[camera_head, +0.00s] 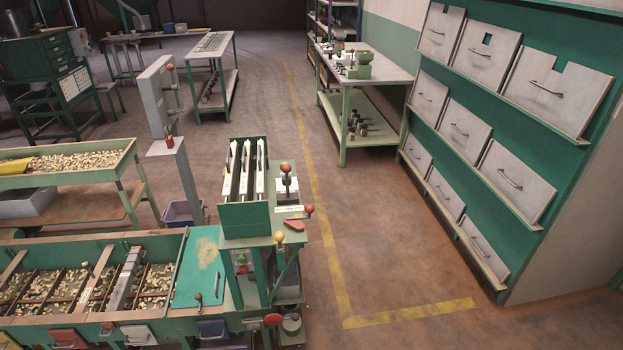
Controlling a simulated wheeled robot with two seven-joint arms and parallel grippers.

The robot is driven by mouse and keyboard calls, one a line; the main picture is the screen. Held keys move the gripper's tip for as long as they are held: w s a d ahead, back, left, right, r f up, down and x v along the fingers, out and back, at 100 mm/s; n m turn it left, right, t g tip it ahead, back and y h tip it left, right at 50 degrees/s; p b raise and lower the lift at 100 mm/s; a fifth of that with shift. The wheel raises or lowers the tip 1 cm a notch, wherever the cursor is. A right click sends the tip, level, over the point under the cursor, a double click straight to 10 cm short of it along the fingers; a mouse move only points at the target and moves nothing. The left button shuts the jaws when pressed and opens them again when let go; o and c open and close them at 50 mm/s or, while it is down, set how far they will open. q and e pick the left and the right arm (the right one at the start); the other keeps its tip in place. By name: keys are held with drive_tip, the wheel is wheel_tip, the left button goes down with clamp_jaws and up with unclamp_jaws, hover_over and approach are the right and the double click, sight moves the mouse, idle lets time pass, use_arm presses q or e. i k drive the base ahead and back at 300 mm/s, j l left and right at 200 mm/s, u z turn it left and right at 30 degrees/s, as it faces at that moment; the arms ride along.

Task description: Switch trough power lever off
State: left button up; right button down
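A long green trough (75,325) with nuts in divided compartments stands at the lower left. At its right end is a green machine head (247,222) with upright pale plates. Several knobbed levers show: a red-knobbed one on a white block (288,188), another red-knobbed lever (308,210), and a yellow-knobbed one (278,237). A grey box on a post (160,98) has a red knob on its side. A small red handle (169,142) tops a grey pedestal. No label shows which is the power lever. Neither gripper is in view.
A green cabinet with grey drawers (465,130) fills the right. A yellow floor line (410,313) runs through clear floor in the middle. A workbench (375,67) stands at the back. A nut table (75,160) and a purple bin (183,213) are at left.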

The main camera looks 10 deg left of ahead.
sight(293, 222)
drive_tip(key=i+l+u, duration=0.2)
drive_tip(key=i, duration=0.15)
drive_tip(key=i+u, duration=0.2)
drive_tip(key=i, duration=0.2)
drive_tip(key=i+l+u, duration=0.2)
drive_tip(key=i, duration=0.15)
